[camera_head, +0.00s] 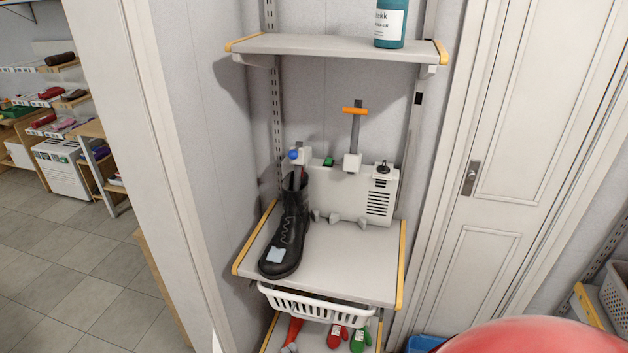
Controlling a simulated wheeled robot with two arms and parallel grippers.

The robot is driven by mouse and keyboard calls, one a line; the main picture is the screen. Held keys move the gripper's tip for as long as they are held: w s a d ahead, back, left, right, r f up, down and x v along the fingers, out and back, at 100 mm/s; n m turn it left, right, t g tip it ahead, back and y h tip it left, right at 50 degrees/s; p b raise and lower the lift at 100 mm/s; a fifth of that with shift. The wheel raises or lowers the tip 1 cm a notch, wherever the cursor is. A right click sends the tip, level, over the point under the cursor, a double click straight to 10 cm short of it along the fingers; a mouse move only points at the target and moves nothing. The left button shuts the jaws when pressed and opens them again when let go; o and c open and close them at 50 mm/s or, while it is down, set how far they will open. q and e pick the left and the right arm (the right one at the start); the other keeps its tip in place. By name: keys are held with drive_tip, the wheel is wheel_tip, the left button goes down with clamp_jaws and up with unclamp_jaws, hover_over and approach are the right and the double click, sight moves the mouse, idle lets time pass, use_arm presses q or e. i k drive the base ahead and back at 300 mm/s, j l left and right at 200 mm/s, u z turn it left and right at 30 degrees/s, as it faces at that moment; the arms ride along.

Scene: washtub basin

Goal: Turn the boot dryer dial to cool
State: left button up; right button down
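The boot dryer (335,196) is a white unit standing against the back wall on the middle shelf. A small black dial (382,169) sits on top of its right end, above a dark slotted vent. I cannot read the dial's markings or tell its setting. A green button (328,161) is on its top edge. An orange-topped post (355,125) rises from it. A black boot (288,230) stands upright at the left, in front of a holder with a blue knob (293,155). Neither of my grippers is in view.
The middle shelf (345,260) is bare in front of the dryer. An upper shelf (330,46) holds a teal bottle (390,22). A white basket (310,307) hangs below, above colourful gloves. A closed door (510,140) is at right; a large red rounded shape (530,337) fills the lower right.

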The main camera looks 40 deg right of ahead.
sight(382, 169)
drive_tip(key=z, duration=1.5)
